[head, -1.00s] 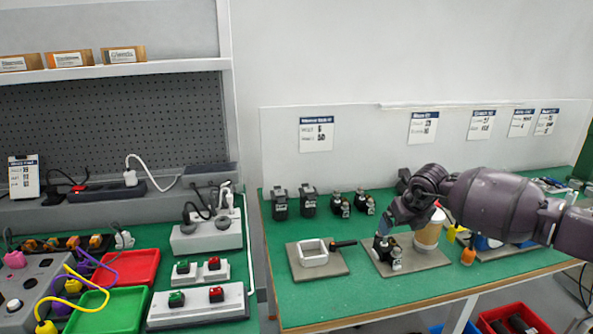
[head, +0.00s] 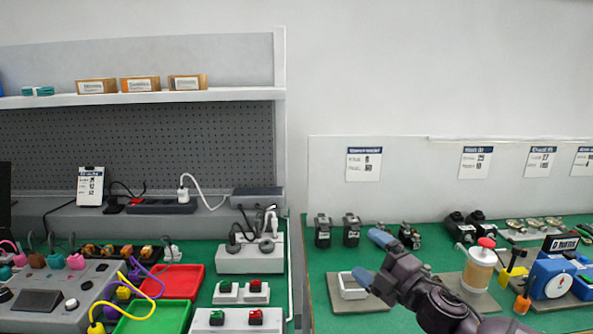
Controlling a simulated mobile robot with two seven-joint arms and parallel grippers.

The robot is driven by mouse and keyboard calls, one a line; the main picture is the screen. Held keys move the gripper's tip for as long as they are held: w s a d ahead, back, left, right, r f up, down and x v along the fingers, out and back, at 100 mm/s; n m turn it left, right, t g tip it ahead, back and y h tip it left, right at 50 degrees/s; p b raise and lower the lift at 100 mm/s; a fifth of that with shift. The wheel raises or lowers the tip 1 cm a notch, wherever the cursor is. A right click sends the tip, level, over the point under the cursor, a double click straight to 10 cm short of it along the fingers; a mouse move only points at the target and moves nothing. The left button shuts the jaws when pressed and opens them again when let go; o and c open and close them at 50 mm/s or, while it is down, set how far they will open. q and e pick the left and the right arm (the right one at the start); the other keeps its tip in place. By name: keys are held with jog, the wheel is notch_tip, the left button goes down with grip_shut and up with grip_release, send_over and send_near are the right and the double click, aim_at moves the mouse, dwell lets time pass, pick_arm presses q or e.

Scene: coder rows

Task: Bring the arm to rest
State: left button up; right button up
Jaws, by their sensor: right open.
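My right gripper (head: 373,258) shows in the head view, in front of the right-hand green bench. Its two blue-grey fingers are spread apart, with nothing between them. The purple-grey right arm (head: 425,298) comes in from the bottom right edge. The gripper covers part of a grey board with a white square frame (head: 352,290). The arm hides part of the board (head: 484,300) that carries a tan cylinder with a red top (head: 480,267). My left gripper is not in view.
Black devices (head: 323,232) stand along the back of the right bench. A blue machine (head: 552,278) and a yellow part (head: 513,266) are at the right. On the left bench are a red tray (head: 173,280), a green tray (head: 155,317) and switch boxes. The air above the benches is clear.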

jog(key=s+d+f+m+g+h, duration=0.1)
jog(key=s+d+f+m+h, duration=0.3)
jog(key=s+f+m, duration=0.3)
jog(key=s+d+f+m+g+h+p, duration=0.1)
jog(key=s+d+f+m+g+h, duration=0.1)
jog(key=s+d+f+m+h, duration=0.2)
jog(key=s+d+f+m+g+h+p, duration=0.1)
jog(key=s+d+f+m+h, duration=0.3)
jog(key=s+f+m, duration=0.7)
jog(key=s+f, duration=0.2)
jog(key=s, duration=0.5)
jog(key=s+f, duration=0.3)
jog(key=s, duration=0.4)
jog(key=shift+f+g, duration=0.25)
jog(key=shift+g, duration=0.05)
